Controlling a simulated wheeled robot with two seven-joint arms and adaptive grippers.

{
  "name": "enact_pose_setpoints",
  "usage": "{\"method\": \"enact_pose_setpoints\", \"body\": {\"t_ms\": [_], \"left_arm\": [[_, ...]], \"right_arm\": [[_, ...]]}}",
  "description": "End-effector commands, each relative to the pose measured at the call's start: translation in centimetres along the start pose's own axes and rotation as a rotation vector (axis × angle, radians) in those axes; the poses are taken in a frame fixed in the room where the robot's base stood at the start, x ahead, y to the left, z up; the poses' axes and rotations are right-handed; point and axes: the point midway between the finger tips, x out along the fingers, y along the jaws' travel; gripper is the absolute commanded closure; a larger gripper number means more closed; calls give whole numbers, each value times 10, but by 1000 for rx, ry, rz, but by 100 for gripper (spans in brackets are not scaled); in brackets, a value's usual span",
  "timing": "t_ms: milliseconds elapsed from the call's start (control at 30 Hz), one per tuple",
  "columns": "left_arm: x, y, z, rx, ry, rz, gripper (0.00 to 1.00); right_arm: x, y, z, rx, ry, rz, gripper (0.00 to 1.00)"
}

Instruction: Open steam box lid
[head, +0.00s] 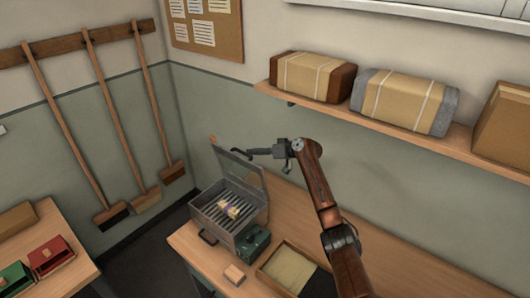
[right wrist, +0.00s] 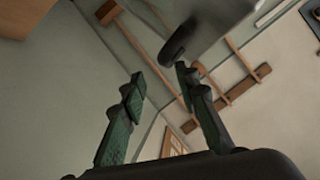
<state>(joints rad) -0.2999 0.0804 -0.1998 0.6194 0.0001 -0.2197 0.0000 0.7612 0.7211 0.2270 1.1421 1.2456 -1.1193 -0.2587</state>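The grey metal steam box (head: 212,222) stands on the wooden bench with its lid (head: 243,172) raised steeply at the back. Slats and a small pale block with purple on it show inside. My right gripper (head: 265,160) is beside the lid's upper edge. In the right wrist view my right gripper (right wrist: 160,73) has its two green-padded fingers apart with nothing between them. The grey lid (right wrist: 215,25) and a dark rounded handle (right wrist: 180,43) show just beyond the fingertips. I cannot tell whether a finger touches the lid. My left gripper is out of view.
A green case (head: 256,243) stands against the box's right side. A small wooden block (head: 234,274) and an open tray (head: 290,270) lie on the bench. A shelf (head: 390,133) with wrapped bundles runs along the wall. Long-handled brushes hang at left.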

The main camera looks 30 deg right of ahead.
Motion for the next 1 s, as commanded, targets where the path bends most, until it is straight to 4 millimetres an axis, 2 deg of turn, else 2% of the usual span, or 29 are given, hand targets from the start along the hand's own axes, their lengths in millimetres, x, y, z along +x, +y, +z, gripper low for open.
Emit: {"method": "enact_pose_setpoints", "body": {"t_ms": [100, 333, 500, 1000], "left_arm": [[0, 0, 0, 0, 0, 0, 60], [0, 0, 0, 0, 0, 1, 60], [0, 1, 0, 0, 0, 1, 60], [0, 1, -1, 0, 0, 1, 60]], "right_arm": [[-26, 1, 0, -3, 0, 2, 71], [-54, 0, 0, 0, 1, 0, 71], [-60, 0, 0, 0, 0, 0, 71], [-58, -1, 0, -4, -1, 1, 71]]}}
